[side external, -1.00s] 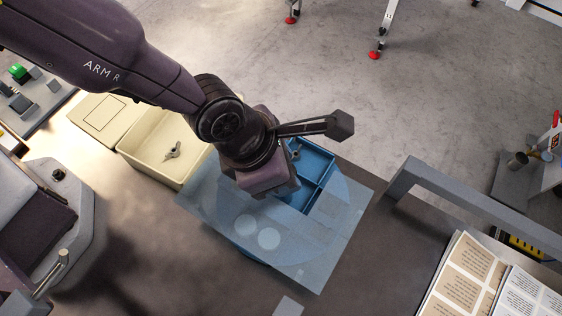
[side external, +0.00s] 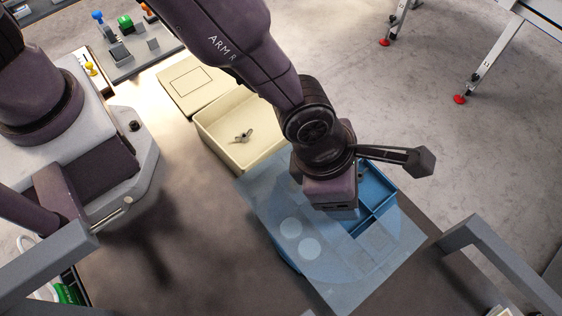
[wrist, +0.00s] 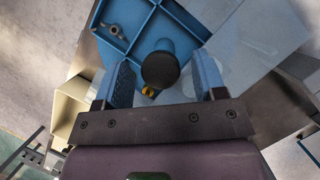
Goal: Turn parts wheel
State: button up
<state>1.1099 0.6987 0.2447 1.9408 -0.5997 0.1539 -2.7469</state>
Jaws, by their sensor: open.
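The blue parts wheel (side external: 376,190) has divided compartments and lies partly under a translucent bluish cover plate (side external: 345,262). Its open compartments also show in the wrist view (wrist: 150,22). One compartment holds a small metal part (wrist: 114,31). A dark round knob (wrist: 160,69) on a blue post stands at the wheel. A small yellow piece (wrist: 149,92) shows just below the knob. My gripper (wrist: 164,68) is open, with one finger on each side of the knob. I cannot tell whether either finger touches it. In the side view my wrist hides the knob and fingers.
A cream open box (side external: 222,145) with a metal part (side external: 243,136) inside stands left of the wheel, beside a cream lid (side external: 192,82). A grey frame (side external: 490,250) stands at the right. A control panel (side external: 125,45) is at the upper left.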

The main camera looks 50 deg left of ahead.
jog(key=shift+s+a+r, duration=0.1)
jog(key=shift+s+r, duration=0.05)
jog(key=shift+r, duration=0.4)
jog(key=s+a, duration=0.2)
jog(key=s+a+r, duration=0.1)
jog(key=s+a, duration=0.3)
jog(key=shift+s+r, duration=0.1)
jog(key=shift+r, duration=0.25)
jog(key=shift+s+a, duration=1.45)
jog(key=shift+s, duration=0.05)
